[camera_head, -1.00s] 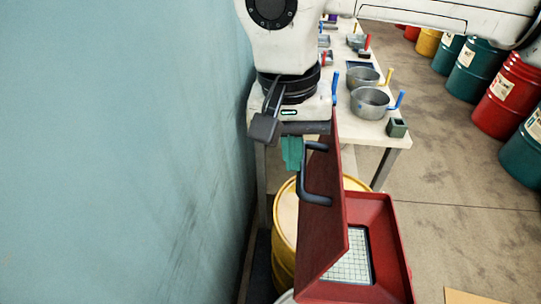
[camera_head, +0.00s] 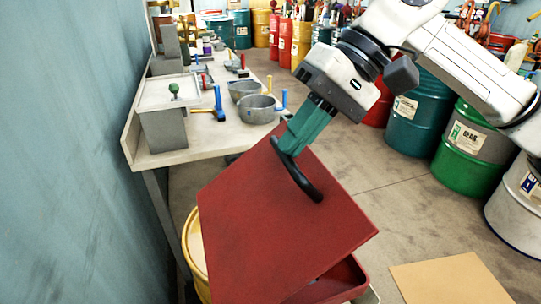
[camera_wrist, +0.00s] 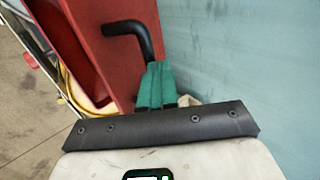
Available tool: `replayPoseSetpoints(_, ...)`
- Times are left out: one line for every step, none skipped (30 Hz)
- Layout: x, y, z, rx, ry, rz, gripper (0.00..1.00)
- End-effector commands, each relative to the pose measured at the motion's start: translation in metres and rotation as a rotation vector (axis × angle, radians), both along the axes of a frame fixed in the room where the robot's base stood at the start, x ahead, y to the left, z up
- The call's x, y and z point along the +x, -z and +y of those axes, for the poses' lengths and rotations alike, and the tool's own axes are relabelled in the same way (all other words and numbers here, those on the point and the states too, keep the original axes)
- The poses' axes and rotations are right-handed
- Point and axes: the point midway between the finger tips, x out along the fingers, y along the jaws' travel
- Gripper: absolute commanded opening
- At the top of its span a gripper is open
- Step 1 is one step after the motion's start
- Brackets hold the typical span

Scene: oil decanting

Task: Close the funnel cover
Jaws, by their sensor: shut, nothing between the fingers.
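The funnel cover (camera_head: 270,225) is a flat red lid. It is tilted over the red funnel (camera_head: 340,285), with a gap between them at the lower right. Its black bent handle (camera_head: 303,180) is on the upper face. My gripper (camera_head: 288,146) has its green fingers together at the handle's upper end, with nothing visible between them. In the wrist view, the shut fingers (camera_wrist: 156,68) are beside one end of the black handle (camera_wrist: 140,32), close to the red cover (camera_wrist: 112,58). I cannot tell whether they touch.
A yellow drum (camera_head: 195,255) stands beneath the funnel. A workbench (camera_head: 180,158) with metal pots and tools runs behind it, beside the wall at left. Several drums (camera_head: 415,115) line the right. A tan flat sheet (camera_head: 455,278) lies on otherwise open floor.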

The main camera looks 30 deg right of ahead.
Motion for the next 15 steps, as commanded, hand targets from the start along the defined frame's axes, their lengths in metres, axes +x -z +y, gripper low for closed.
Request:
replayPoseSetpoints(-0.001, 0.017, -0.006, 0.034, 0.004, -0.005, 0.0)
replayPoseSetpoints(-0.002, 0.02, -0.009, 0.053, 0.003, -0.008, 0.0)
replayPoseSetpoints(-0.002, 0.024, -0.014, 0.077, 0.002, -0.013, 0.0)
replayPoseSetpoints(-0.003, 0.028, -0.017, 0.094, 0.003, -0.016, 0.0)
replayPoseSetpoints(-0.004, 0.031, -0.02, 0.113, 0.003, -0.019, 0.0)
replayPoseSetpoints(-0.005, 0.035, -0.024, 0.136, 0.002, -0.023, 0.0)
replayPoseSetpoints(-0.005, 0.039, -0.027, 0.153, 0.002, -0.028, 0.0)
replayPoseSetpoints(-0.006, 0.042, -0.03, 0.171, 0.001, -0.031, 0.0)
replayPoseSetpoints(-0.006, 0.046, -0.034, 0.195, 0.001, -0.035, 0.0)
replayPoseSetpoints(-0.007, 0.05, -0.036, 0.212, 0.001, -0.039, 0.0)
replayPoseSetpoints(-0.007, 0.053, -0.039, 0.23, 0.002, -0.042, 0.0)
replayPoseSetpoints(-0.008, 0.058, -0.042, 0.254, 0.001, -0.047, 0.0)
replayPoseSetpoints(-0.009, 0.061, -0.045, 0.271, 0.0, -0.05, 0.0)
replayPoseSetpoints(-0.009, 0.065, -0.047, 0.288, 0.0, -0.053, 0.0)
replayPoseSetpoints(-0.01, 0.07, -0.051, 0.311, 0.0, -0.057, 0.0)
